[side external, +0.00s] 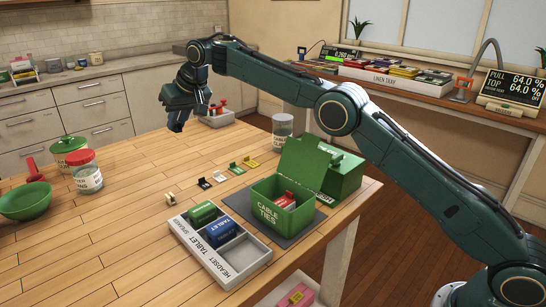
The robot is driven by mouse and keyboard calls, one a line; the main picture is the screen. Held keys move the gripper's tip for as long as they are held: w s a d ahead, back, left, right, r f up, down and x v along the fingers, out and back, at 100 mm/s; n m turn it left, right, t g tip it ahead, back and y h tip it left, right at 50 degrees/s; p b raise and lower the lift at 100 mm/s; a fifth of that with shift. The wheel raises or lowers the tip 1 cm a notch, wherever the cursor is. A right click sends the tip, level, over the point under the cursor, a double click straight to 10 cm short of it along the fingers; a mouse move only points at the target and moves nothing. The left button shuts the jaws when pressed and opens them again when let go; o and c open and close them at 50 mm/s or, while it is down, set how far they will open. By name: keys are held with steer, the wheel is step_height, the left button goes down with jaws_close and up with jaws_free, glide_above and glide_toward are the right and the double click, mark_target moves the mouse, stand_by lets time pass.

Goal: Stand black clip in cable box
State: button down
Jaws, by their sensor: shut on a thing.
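My gripper (180,117) is raised above the far left part of the table, pointing down, well left of and above the cable box. It is shut on the black clip, which is dark against the dark fingers and can barely be made out. The cable box (266,214) is a green box marked CABLE TIES, standing on a dark mat with its lid (305,163) open and upright. A red clip (286,200) stands inside it, with a pale item beside it; the rest of the inside is hidden by the walls.
Several small clips (204,184) lie in a row left of the box. A grey sorting tray (262,256) with green and blue items sits in front. Another green box (343,178) and a jar (283,132) stand behind. Jars and a green bowl (25,201) occupy the left.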

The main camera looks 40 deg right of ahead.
stand_by(0.7)
steer(key=s+d+r+m+g+h, duration=0.1)
steer(key=s+d+r+m+h, duration=0.2)
steer(key=s, duration=0.6)
steer(key=s+d+r+m+h, duration=0.1)
steer(key=s+d+m, duration=0.3)
steer(key=s, duration=0.5)
steer(key=s+d+r+m+g+h, duration=0.1)
steer(key=s+d+r+m+h, duration=0.1)
steer(key=s+d, duration=0.5)
steer(key=shift+s+a+f, duration=0.3)
steer(key=shift+a+f, duration=0.1)
steer(key=shift+f, duration=2.9)
steer(key=shift+s+a+f, duration=0.3)
steer(key=shift+a+f, duration=0.15)
steer(key=shift+f, duration=2.85)
steer(key=shift+s+a+f, duration=0.3)
steer(key=shift+a+f, duration=0.1)
steer(key=shift+f, duration=2.9)
steer(key=shift+f, duration=0.4)
steer(key=c, duration=1.3)
jaws_free()
steer(key=shift+c, duration=0.2)
steer(key=shift+r, duration=0.1)
